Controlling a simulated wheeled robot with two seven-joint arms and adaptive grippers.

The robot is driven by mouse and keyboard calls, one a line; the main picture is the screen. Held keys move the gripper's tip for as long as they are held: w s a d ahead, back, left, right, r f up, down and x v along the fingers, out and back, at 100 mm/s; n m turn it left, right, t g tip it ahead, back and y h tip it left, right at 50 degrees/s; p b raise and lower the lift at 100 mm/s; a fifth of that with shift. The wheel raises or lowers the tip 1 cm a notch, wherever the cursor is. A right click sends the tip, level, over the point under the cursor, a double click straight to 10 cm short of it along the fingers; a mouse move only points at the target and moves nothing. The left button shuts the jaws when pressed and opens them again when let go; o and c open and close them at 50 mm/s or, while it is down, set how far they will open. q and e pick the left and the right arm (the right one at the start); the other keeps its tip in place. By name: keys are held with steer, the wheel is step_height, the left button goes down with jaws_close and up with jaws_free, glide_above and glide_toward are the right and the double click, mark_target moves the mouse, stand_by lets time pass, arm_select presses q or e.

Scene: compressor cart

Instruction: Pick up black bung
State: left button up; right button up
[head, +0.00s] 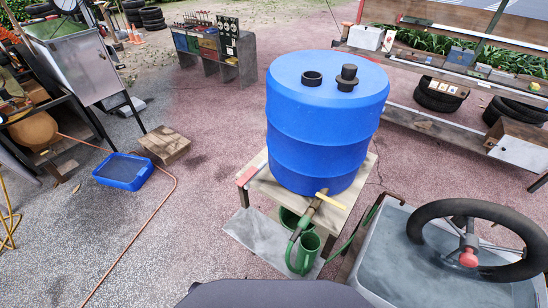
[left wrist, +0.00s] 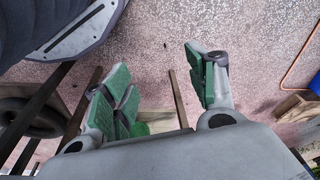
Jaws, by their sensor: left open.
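The black bung (head: 348,76) stands upright on top of the blue barrel (head: 322,135), right of the lid's middle. A black ring-shaped collar (head: 311,78) is to its left on the lid. The bung looks seated in a similar dark collar. My left gripper (left wrist: 160,88) is open in the left wrist view, its green-padded fingers wide apart with pinkish gravel showing between them. No bung shows in that view. Neither gripper shows in the head view, and my right gripper is in no frame.
The barrel stands on a low wooden stand (head: 252,188). A black steering wheel (head: 425,222) rises at the lower right. A blue tray (head: 123,171) and a wooden crate (head: 165,144) lie left. Gravel left of the barrel is mostly clear.

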arm_select(q)
steer(key=w+d+r+t+h+b, duration=0.15)
steer(key=w+d+r, duration=0.4)
steer(key=r, duration=0.95)
steer(key=w+d+r+t+b, duration=0.1)
steer(key=w+d+r+t, duration=0.2)
steer(key=w+r, duration=0.85)
steer(key=w+d+r+t+h+b, duration=0.1)
steer(key=w+d+r+t, duration=0.3)
steer(key=r, duration=1.5)
steer(key=d+r+m+t+h, duration=0.1)
steer(key=d+r+h, duration=0.1)
steer(key=d+r, duration=0.5)
steer(key=d+r+m+t+h, duration=0.1)
steer(key=d+r, duration=0.5)
steer(key=r, duration=0.8)
steer(key=d+r+m+t+h, duration=0.1)
steer(key=d+r+t+h, duration=0.2)
steer(key=d+r, duration=0.4)
step_height(320, 180, up, 4)
steer(key=shift+w+d+r+m, duration=0.1)
steer(key=shift+w+d+m, duration=0.2)
steer(key=shift+d, duration=0.05)
steer(key=shift+w, duration=0.1)
